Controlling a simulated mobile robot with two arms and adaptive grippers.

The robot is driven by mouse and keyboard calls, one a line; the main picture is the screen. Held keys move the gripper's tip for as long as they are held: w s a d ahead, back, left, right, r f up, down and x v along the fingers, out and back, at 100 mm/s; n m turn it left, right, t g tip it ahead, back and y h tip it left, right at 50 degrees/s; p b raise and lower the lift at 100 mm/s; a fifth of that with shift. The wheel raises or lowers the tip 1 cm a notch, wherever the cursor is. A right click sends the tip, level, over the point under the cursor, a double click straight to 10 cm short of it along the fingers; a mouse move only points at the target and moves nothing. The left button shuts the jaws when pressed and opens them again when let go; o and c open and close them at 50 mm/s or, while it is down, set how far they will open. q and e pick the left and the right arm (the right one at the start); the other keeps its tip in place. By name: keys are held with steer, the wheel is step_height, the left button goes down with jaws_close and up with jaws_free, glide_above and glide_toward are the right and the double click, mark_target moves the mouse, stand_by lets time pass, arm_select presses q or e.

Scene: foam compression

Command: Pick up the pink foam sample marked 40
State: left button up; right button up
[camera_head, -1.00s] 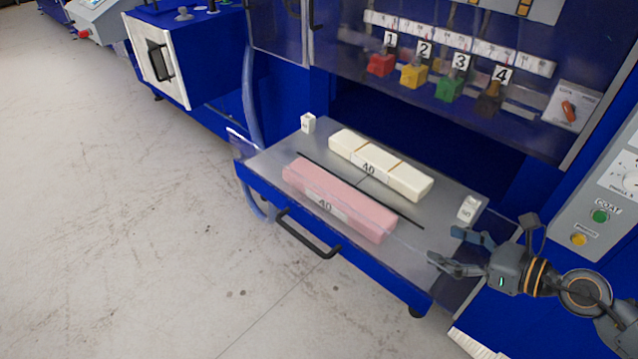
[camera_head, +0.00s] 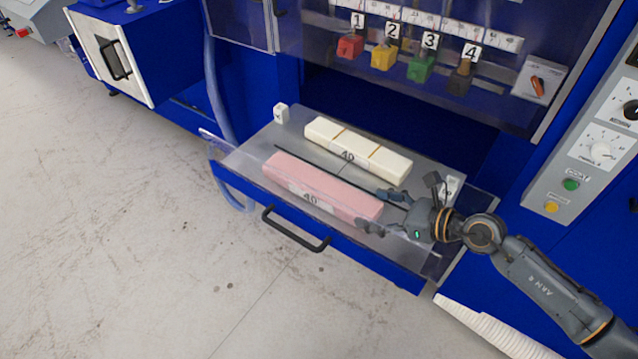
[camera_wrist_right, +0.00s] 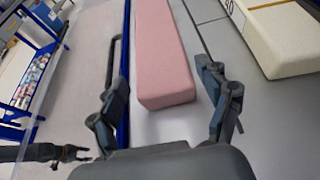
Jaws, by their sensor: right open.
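The pink foam sample (camera_head: 315,185), a long block with a white label reading 40, lies on the metal drawer tray (camera_head: 262,140). It also shows in the right wrist view (camera_wrist_right: 163,60), its near end just ahead of my fingers. My right gripper (camera_head: 378,209) is open and empty at the right end of the pink block. In the right wrist view my fingers (camera_wrist_right: 165,95) spread to either side of that end, not closed on it.
A clear front panel and a black drawer handle (camera_head: 295,230) stand before the pink block. The blue machine rises behind.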

mark_target(353, 204)
steer(key=shift+w+a+f, duration=0.1)
steer(key=shift+w+a, duration=0.15)
steer(key=shift+a, duration=0.2)
steer(key=p+x, duration=0.2)
steer(key=x, duration=0.2)
steer(key=shift+w+f, duration=0.15)
steer(key=shift+w, duration=0.1)
steer(key=shift+a+f, duration=0.15)
steer(key=shift+a, duration=0.05)
arm_select(q)
steer(key=shift+w+a+r, duration=0.1)
steer(key=shift+a+r, duration=0.1)
steer(key=shift+r, duration=0.3)
steer(key=shift+w+a+r, duration=0.1)
steer(key=shift+a+r, duration=0.1)
steer(key=shift+r, duration=0.3)
arm_select(e)
steer(key=c, duration=0.7)
